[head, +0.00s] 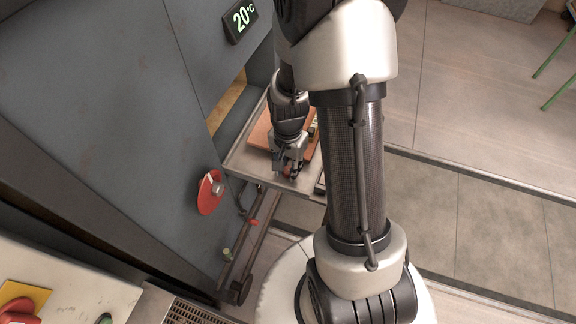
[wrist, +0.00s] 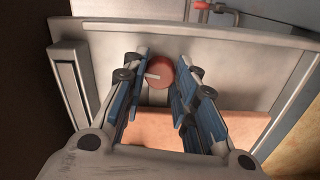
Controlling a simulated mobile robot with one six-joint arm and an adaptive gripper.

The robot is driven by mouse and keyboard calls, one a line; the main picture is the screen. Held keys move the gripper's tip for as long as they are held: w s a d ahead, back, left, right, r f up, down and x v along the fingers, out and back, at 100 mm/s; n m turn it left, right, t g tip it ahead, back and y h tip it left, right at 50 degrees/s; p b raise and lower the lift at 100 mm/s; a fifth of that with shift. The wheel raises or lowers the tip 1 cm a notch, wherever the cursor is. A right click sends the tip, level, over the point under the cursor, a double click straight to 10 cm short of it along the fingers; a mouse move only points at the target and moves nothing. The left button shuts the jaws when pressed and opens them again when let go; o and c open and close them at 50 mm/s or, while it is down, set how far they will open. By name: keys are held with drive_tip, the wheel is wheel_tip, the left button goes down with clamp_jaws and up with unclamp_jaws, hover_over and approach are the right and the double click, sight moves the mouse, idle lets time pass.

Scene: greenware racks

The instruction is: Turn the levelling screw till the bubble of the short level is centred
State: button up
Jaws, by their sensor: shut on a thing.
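My gripper (head: 289,172) is low over the front edge of a metal tray (head: 244,160). In the wrist view my gripper (wrist: 165,68) has its fingers on both sides of a red round screw head (wrist: 160,72) with a pale pointer mark, and is shut on it. The mark points left. A narrow grey framed bar (wrist: 72,88) lies on the tray at the left of the wrist view. I cannot tell whether it is the short level, and no bubble can be made out.
An orange-brown board (head: 261,130) lies on the tray. A dark cabinet (head: 110,110) with a 20°C display (head: 239,20) stands at the left, with a red disc (head: 209,192) on its side. A drain grate (head: 192,311) is at lower left. Tiled floor (head: 490,110) at right is mostly clear.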

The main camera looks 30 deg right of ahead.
sight(288, 170)
drive_tip(key=o, duration=0.8)
drive_tip(key=shift+c, duration=0.2)
drive_tip(key=shift+r, duration=0.15)
wheel_tip(288, 170, up, 12)
